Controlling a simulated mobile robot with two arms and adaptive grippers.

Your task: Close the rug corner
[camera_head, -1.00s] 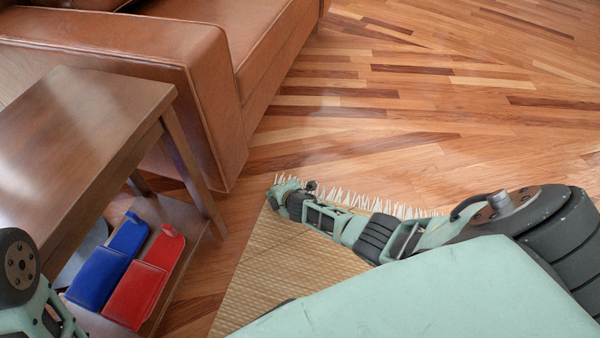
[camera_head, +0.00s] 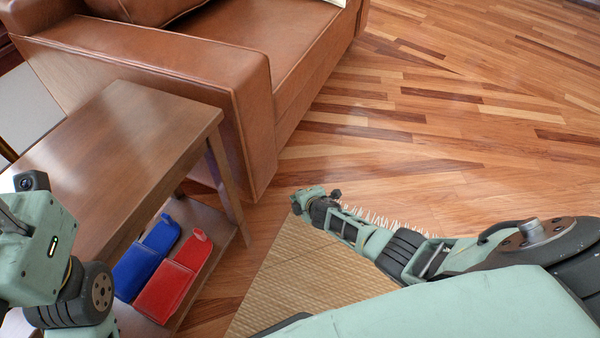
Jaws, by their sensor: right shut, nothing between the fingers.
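A tan woven rug (camera_head: 285,272) with white fringe along its far edge lies on the wood floor at the bottom middle. It looks flat where it shows; my right arm hides part of it. My right gripper (camera_head: 303,200) is at the rug's far left corner and covers that corner. It is shut and empty; I cannot tell whether it touches the rug. My left arm shows at the left edge, beside the side table, but its fingers are not in view.
A brown leather sofa (camera_head: 190,85) stands behind a wooden side table (camera_head: 125,150) at the left. A blue pouch-like item (camera_head: 140,268) and a red one (camera_head: 168,292) lie on the table's lower shelf. The wood floor (camera_head: 450,140) at the upper right is clear.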

